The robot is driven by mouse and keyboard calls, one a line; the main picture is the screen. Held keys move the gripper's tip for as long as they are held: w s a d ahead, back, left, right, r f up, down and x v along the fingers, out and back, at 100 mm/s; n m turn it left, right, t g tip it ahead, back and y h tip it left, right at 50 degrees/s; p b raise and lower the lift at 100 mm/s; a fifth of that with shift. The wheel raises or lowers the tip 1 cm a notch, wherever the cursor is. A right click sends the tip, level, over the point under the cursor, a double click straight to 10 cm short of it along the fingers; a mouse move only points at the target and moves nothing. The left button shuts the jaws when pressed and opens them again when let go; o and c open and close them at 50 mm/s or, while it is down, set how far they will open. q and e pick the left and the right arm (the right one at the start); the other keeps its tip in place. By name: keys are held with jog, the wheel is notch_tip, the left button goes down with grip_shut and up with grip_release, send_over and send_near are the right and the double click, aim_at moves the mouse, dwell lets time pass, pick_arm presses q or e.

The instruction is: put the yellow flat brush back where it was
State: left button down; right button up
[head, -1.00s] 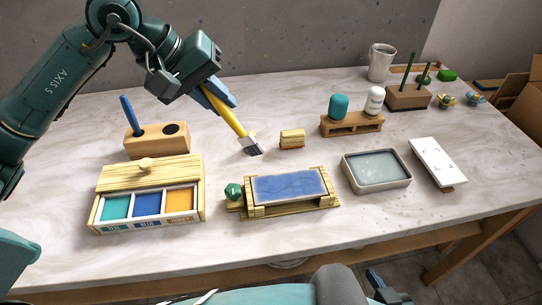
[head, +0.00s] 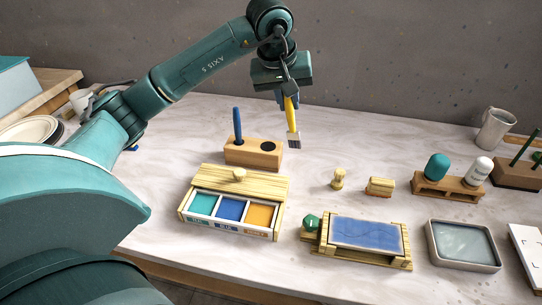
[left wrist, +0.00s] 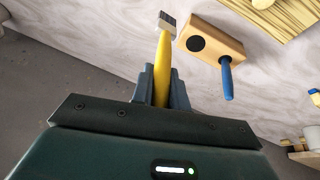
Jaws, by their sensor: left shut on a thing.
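My left gripper (head: 287,98) is shut on the yellow flat brush (head: 292,118), which hangs bristles down, almost upright, above the table. The brush also shows in the left wrist view (left wrist: 162,62), between the fingers (left wrist: 162,85). A wooden brush block (head: 254,152) stands below and to the left of it. The block holds a blue brush (head: 237,122) in one hole; its other round hole is dark and empty. In the left wrist view the block (left wrist: 212,40) lies just right of the bristles, apart from them. My right gripper is not in view.
A paint box (head: 232,208) with teal, blue and orange compartments stands in front of the block. A blue panel on a wooden frame (head: 366,234), a small wooden peg (head: 338,179), a wooden piece (head: 380,187) and a grey tray (head: 462,246) are to the right.

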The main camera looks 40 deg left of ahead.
pick_arm(q)
jog(key=w+a+n+y, duration=0.1)
jog(key=a+n+y, duration=0.15)
jog(key=a, duration=0.35)
notch_tip(320, 180, down, 9)
jog(key=p, duration=0.1)
jog(key=shift+w+a+m+g, duration=0.2)
jog(key=shift+w+m+g, duration=0.1)
jog(key=shift+m, duration=0.15)
jog(key=shift+y, duration=0.25)
jog(key=shift+f, duration=0.2)
jog(key=c, duration=1.4)
grip_release()
jog(key=shift+r, duration=0.1)
